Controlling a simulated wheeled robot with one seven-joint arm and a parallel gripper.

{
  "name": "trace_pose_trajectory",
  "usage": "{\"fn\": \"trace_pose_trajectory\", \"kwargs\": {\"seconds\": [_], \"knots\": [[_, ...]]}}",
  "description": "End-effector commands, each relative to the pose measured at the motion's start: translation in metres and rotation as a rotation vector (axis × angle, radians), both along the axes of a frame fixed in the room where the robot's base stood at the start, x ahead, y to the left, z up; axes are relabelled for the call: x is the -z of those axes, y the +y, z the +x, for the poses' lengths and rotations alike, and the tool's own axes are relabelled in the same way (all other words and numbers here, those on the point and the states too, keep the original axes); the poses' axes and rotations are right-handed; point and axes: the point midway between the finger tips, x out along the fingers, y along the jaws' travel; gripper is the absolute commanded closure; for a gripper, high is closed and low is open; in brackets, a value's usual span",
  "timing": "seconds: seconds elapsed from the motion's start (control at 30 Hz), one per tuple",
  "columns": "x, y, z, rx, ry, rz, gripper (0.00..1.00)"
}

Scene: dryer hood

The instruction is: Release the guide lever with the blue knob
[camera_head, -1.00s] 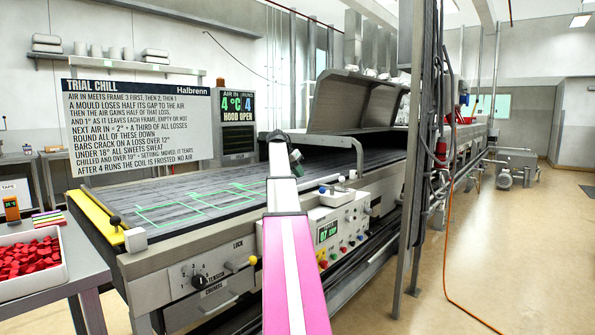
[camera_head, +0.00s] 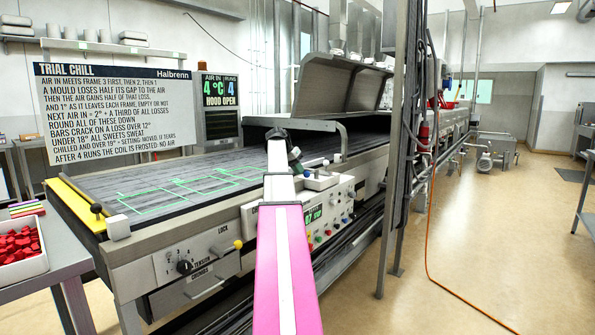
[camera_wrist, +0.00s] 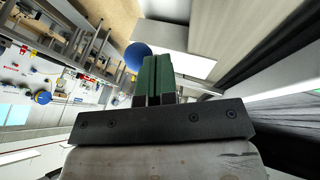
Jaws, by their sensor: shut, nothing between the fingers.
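A round blue knob (camera_wrist: 138,56) shows in the wrist view, just beyond and left of my green fingertips. Its lever is not clearly seen, and I cannot tell whether the fingers touch the knob. My gripper (camera_wrist: 157,75) is shut with nothing between its fingers. In the head view my gripper (camera_head: 296,160) is above the near side of the dryer belt, by the control box.
The raised hood (camera_head: 345,80) and its bent handle (camera_head: 335,127) are behind my gripper. The control box (camera_head: 335,205) is close on the right. A yellow lock knob (camera_head: 238,244) sits on the front panel. A steel post (camera_head: 402,170) stands to the right, with open floor beyond.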

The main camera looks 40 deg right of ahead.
Motion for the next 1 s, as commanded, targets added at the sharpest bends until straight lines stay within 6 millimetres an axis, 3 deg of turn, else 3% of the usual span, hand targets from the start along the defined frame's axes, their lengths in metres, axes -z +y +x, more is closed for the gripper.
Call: {"fn": "trace_pose_trajectory", "kwargs": {"seconds": [0.47,1.0], "knots": [[0.001,0.002,-0.012,-0.101,0.000,0.000,1.00],[0.000,-0.010,-0.056,-0.570,-0.002,-0.001,1.00]]}}
